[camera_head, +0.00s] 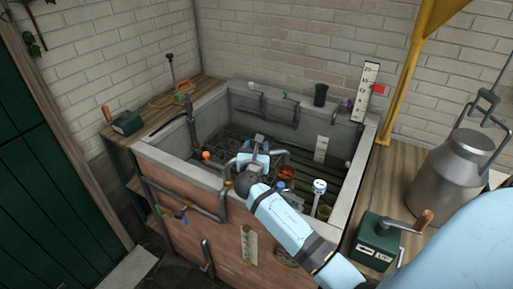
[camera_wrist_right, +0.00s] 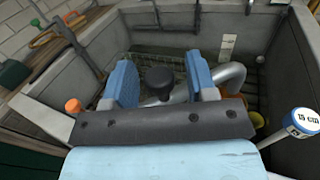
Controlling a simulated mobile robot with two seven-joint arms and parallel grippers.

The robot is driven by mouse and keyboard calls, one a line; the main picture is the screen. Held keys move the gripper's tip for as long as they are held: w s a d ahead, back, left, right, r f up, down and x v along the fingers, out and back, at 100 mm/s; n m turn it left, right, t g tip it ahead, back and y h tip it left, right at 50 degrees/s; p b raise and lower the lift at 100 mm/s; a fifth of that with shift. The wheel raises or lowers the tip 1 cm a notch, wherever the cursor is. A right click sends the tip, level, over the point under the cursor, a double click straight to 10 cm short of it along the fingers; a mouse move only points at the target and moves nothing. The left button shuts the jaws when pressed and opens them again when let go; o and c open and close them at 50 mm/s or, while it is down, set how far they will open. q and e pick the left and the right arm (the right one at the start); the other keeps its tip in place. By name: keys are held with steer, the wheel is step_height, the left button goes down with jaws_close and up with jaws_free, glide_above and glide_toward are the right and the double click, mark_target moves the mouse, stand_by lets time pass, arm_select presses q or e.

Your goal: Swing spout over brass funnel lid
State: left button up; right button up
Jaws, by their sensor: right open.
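My right gripper (camera_head: 254,160) reaches down into the stone trough from the front. In the right wrist view its two blue fingers are open (camera_wrist_right: 160,70), one on each side of a black knob (camera_wrist_right: 159,82). I cannot tell whether either finger touches the knob. A grey bent pipe (camera_wrist_right: 232,76), which looks like the spout, runs beside and behind the right finger; it also shows in the head view (camera_head: 277,153). An orange-brown round piece (camera_head: 286,172) lies right of the gripper; I cannot tell whether it is the brass funnel lid. My left gripper is not in view.
The trough's stone rim (camera_head: 361,150) surrounds the work. A white-capped post (camera_head: 319,187) stands at right. An orange ball (camera_head: 206,155) is near the left rim. A metal churn (camera_head: 452,170) and green crank box (camera_head: 378,240) stand on the right bench.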

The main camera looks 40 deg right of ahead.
steer(key=b+v, duration=0.1)
steer(key=v, duration=1.2)
steer(key=shift+s+a+b, duration=0.25)
steer(key=shift+s+b, duration=0.05)
steer(key=shift+b, duration=0.1)
steer(key=s+a+f+m+y+p, duration=0.1)
steer(key=s+a+f+m+y, duration=0.25)
steer(key=f, duration=0.25)
steer(key=s+a+f+m+y+p, duration=0.1)
steer(key=s+a+f+m+y, duration=0.25)
steer(key=f+y, duration=0.2)
steer(key=s+a+f+m+y+p, duration=0.1)
steer(key=s+a+f+m+y, duration=0.2)
steer(key=s+m, duration=0.3)
steer(key=s+a+f+m+g+y+p, duration=0.1)
steer(key=s+a+f+m+y, duration=0.2)
steer(key=s+m, duration=0.4)
steer(key=a+m+y, duration=0.1)
steer(key=m, duration=0.2)
steer(key=shift+s+m+g, duration=0.2)
steer(key=shift+m+g, duration=0.1)
steer(key=shift+m, duration=0.1)
